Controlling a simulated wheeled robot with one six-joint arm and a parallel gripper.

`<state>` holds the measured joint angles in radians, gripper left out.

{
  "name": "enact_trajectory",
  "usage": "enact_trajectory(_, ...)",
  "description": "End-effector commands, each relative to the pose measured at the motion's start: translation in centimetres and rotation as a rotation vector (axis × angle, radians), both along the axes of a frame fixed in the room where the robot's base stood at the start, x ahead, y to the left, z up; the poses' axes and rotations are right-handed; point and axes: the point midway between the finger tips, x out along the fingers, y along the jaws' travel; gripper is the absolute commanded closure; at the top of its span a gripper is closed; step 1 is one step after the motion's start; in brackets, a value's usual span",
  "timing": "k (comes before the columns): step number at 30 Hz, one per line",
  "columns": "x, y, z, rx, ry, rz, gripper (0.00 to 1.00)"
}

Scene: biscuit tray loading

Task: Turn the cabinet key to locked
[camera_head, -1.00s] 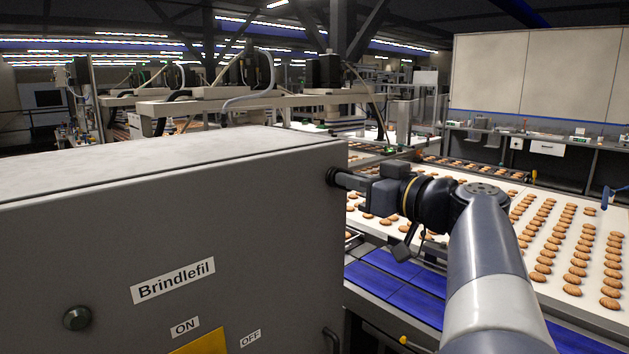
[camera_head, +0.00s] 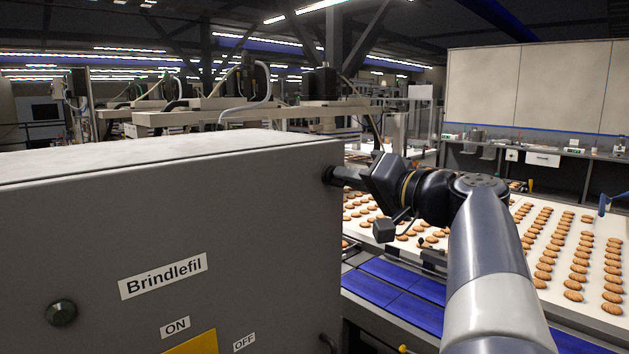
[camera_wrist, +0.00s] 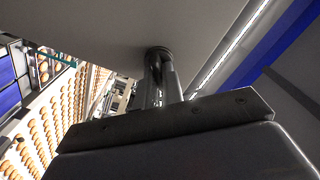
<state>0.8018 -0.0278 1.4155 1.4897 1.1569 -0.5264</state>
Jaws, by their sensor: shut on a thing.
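The grey cabinet (camera_head: 80,225) fills the left of the head view, with a "Brindlefil" label on its front. The round dark lock (camera_head: 327,175) sits near the upper right corner of that front. My gripper (camera_head: 340,177) is shut at the lock, its fingers pointing straight at it. In the wrist view the two fingers reach the dark round lock (camera_wrist: 158,52) on the cabinet face (camera_wrist: 120,25). The key itself is hidden between the fingertips, so its angle cannot be read.
An ON label (camera_head: 175,327), an OFF label (camera_head: 244,342) and a round dark knob (camera_head: 61,312) are lower on the cabinet front. A door handle (camera_head: 328,343) is at its lower right. White conveyors with biscuits (camera_head: 540,245) and a blue belt (camera_head: 405,290) lie behind my arm.

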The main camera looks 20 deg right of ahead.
Motion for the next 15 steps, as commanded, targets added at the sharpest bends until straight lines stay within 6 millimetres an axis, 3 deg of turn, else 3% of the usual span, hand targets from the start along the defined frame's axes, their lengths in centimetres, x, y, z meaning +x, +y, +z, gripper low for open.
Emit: enact_trajectory(15,0.02,-0.1,-0.02,0.443,0.161,-0.001,1.0)
